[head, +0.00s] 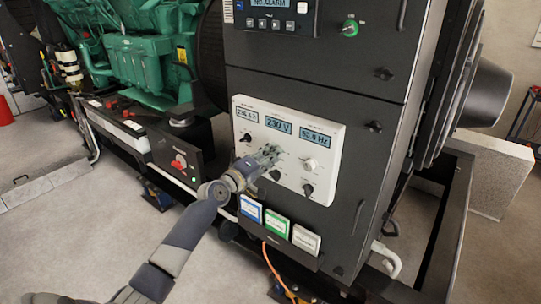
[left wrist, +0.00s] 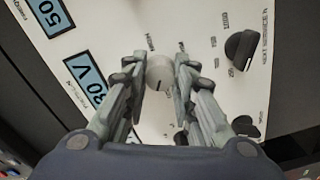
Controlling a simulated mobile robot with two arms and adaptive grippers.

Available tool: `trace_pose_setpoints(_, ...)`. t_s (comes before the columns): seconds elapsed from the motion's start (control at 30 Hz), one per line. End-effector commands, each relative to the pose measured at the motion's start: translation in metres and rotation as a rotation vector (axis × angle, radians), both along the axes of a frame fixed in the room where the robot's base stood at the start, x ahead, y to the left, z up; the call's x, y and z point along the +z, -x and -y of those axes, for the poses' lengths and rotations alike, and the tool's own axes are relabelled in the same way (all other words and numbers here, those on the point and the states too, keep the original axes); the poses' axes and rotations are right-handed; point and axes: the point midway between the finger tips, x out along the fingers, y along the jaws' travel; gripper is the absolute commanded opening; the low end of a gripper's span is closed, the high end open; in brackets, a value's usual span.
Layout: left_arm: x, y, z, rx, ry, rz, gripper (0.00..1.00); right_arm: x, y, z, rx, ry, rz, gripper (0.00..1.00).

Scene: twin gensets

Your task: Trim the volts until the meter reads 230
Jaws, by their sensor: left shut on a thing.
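The volts meter (head: 279,127) on the white control panel (head: 329,133) reads 230 V in the head view. Part of that display, "30 V", shows in the left wrist view (left wrist: 86,78). My left gripper (head: 270,155) is at the panel, just below the meter. In the left wrist view its two fingers (left wrist: 159,75) stand on either side of a pale round knob (left wrist: 158,72) with a dark pointer line and are shut on it. In the head view the fingers hide this knob. My right gripper is not in view.
Beside the volts meter are a left display (head: 246,114) and a frequency display (head: 315,140) reading 50.0 Hz. Another pale knob (head: 310,164) and black knobs (head: 308,188) are close by. Blue, green and white boxes (head: 277,224) sit below. A green engine (head: 140,60) stands left.

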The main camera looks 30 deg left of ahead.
Motion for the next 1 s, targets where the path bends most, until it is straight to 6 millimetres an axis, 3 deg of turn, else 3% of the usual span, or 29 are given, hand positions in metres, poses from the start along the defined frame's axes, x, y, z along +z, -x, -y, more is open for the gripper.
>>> trace_pose_setpoints(0.5,0.0001,0.0000,-0.0005,0.001,0.018,-0.001,0.01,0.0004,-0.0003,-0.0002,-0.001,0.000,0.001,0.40)
trace_pose_setpoints(0.53,0.0001,0.0000,-0.0005,0.001,0.018,-0.001,0.30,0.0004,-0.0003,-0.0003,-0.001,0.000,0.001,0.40)
trace_pose_setpoints(0.6,0.0001,0.0000,-0.0005,0.001,0.018,-0.001,0.45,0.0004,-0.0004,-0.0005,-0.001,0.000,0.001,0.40)
trace_pose_setpoints(1.0,-0.0001,0.0023,-0.0006,0.000,0.017,-0.001,0.45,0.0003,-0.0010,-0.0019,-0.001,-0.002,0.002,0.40)
